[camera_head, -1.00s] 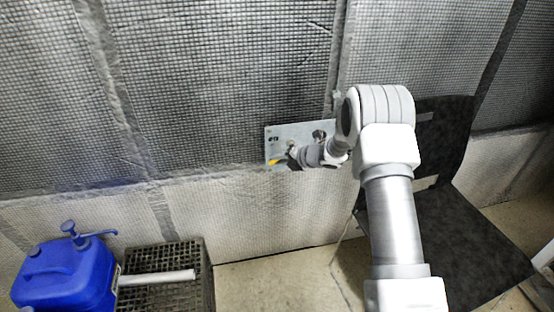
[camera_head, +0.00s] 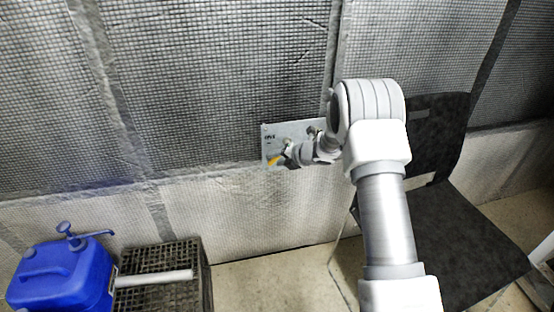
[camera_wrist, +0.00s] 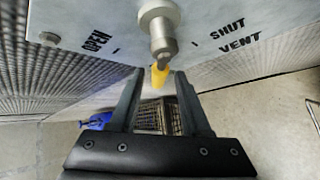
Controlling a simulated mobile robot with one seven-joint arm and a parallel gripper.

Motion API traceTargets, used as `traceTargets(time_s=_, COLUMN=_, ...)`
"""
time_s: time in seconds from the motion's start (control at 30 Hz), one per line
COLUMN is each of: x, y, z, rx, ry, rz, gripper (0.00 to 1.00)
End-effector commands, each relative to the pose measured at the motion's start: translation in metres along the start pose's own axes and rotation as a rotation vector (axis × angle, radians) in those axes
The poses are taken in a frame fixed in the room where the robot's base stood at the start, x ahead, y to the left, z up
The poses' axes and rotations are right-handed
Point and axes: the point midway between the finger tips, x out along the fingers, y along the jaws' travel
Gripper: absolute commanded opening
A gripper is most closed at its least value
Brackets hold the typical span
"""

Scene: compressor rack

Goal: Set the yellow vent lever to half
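The yellow vent lever (camera_head: 274,160) is on a pale panel (camera_head: 296,129) on the wall, and slants down and left in the head view. In the wrist view the yellow lever (camera_wrist: 160,75) sticks out below a metal hub (camera_wrist: 160,25). The panel (camera_wrist: 205,18) is marked OPEN on the left and SHUT on the right, with VENT below SHUT. My gripper (camera_wrist: 160,72) is open, with one fingertip on each side of the lever and a visible gap on both sides. In the head view my wrist hides part of the panel.
A black chair (camera_head: 440,225) stands right of the panel, behind my arm. A blue jug (camera_head: 62,275) with a pump stands at the lower left beside a dark crate (camera_head: 185,250) with a white bar across it. Quilted sheeting covers the wall.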

Motion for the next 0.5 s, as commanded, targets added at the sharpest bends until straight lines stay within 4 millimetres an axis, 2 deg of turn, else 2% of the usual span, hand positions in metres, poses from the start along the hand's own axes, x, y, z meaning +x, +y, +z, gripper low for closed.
traceTargets(time_s=0.33, x=-0.003, y=0.001, z=0.000, rx=0.000, ry=0.000, rz=0.002, gripper=0.50)
traceTargets(time_s=0.5, x=-0.025, y=0.003, z=0.002, rx=0.001, ry=-0.001, rz=0.001, gripper=0.50)
